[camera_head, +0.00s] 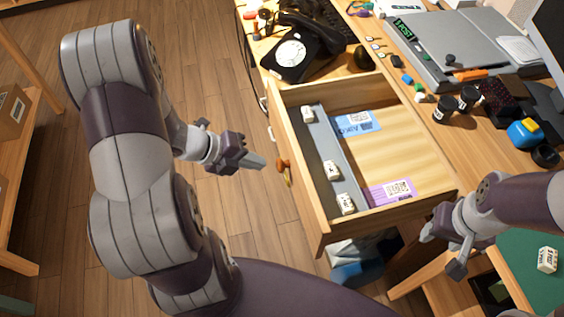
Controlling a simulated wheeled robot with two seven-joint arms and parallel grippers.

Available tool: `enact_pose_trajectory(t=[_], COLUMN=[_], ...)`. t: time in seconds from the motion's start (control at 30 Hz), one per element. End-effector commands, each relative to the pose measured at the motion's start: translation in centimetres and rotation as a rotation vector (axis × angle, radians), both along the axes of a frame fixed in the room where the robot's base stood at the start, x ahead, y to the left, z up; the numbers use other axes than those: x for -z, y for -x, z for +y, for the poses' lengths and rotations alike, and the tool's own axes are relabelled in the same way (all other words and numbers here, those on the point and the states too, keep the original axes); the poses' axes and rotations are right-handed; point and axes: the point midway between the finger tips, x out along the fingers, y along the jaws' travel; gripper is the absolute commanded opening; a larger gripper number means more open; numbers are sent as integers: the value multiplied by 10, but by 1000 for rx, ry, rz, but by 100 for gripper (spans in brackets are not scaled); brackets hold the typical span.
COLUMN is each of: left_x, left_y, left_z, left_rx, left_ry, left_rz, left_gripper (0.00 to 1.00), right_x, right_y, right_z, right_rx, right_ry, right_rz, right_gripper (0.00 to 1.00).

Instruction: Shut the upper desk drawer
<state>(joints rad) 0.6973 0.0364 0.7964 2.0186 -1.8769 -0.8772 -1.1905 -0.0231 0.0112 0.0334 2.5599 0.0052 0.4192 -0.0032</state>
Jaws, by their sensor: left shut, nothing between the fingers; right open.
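The upper desk drawer (319,222) is pulled open from the wooden desk. Inside it, several white mahjong-like tiles (331,170) lie in a grey strip near the front, with a blue card (357,122) and a purple card (392,192) on the bare wooden bottom. An orange-brown handle (285,172) is on its front panel. My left gripper (262,163) is shut and empty, just left of the handle, its tip pointing at the drawer front with a small gap visible. My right gripper (447,254) is open and empty, to the right of the drawer's near corner.
On the desk stand a black dial phone (291,54), two dark cups (446,108), a grey device (455,45) and a yellow-blue object (524,132). A green surface (530,285) with a white tile lies at lower right. A blue item (358,272) sits below the drawer.

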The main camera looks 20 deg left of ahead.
Motion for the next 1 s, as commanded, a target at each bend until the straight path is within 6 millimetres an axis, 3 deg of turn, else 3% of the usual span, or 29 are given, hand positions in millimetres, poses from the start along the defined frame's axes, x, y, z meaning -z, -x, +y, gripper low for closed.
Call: enact_pose_trajectory(t=[0.03, 0.17, 0.43, 1.0], left_x=[12, 29, 23, 23], left_y=[-4, -16, -37, -43], left_z=[-7, -23, -49, -57], left_rx=[5, 2, -1, 0], left_ry=[0, 0, -1, -2], left_rz=[1, 1, 0, 1], left_gripper=[0, 0, 0, 0], right_x=[9, 18, 20, 20], right_y=[0, 0, 0, 0], right_z=[0, 0, 0, 0], right_rx=[0, 0, 0, 0], right_ry=[0, 0, 0, 0], right_rz=[0, 0, 0, 0], right_gripper=[51, 51, 51, 51])
